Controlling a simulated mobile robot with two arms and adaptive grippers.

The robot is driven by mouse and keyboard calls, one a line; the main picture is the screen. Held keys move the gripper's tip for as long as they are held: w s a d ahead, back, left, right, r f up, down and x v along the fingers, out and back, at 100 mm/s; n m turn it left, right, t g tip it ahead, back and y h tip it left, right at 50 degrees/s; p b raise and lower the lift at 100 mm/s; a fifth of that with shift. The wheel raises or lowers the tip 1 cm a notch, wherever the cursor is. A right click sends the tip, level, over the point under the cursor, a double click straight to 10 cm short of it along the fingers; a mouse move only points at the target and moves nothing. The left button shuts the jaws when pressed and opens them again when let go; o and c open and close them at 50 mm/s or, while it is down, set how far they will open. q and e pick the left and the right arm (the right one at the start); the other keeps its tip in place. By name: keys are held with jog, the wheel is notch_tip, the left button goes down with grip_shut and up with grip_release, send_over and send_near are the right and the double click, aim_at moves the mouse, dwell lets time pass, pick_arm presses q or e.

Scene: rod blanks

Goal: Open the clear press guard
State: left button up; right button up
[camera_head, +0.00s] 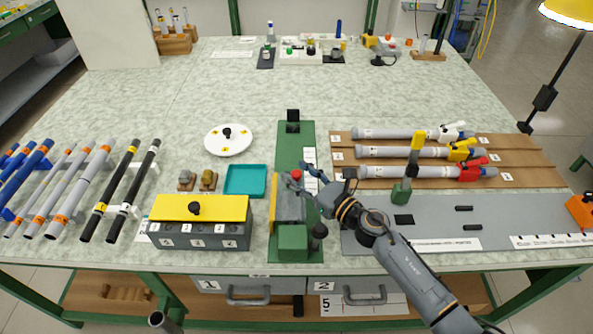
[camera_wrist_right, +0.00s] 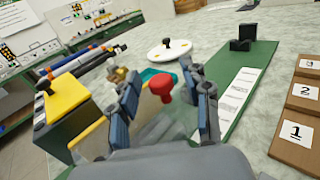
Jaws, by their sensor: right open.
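The clear press guard (camera_head: 288,207) stands on the green press base (camera_head: 295,145) in the middle of the bench, with a yellow edge strip at its left. A red knob (camera_head: 296,174) sits at its top far end. My right gripper (camera_head: 303,179) is at the knob. In the right wrist view, the red knob (camera_wrist_right: 162,84) shows between the two open fingers (camera_wrist_right: 165,78), with gaps visible on both sides. The see-through guard panel (camera_wrist_right: 152,130) is below it, partly hidden by the gripper. My left gripper is not in view.
Left of the press are a grey box with a yellow lid (camera_head: 225,207), a teal tray (camera_head: 246,181) and a white round plate (camera_head: 229,139). Right are wooden racks (camera_head: 520,158) with grey rods and a grey mat (camera_head: 470,215). The bench behind is largely clear.

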jog(key=shift+w+a, duration=0.35)
grip_shut()
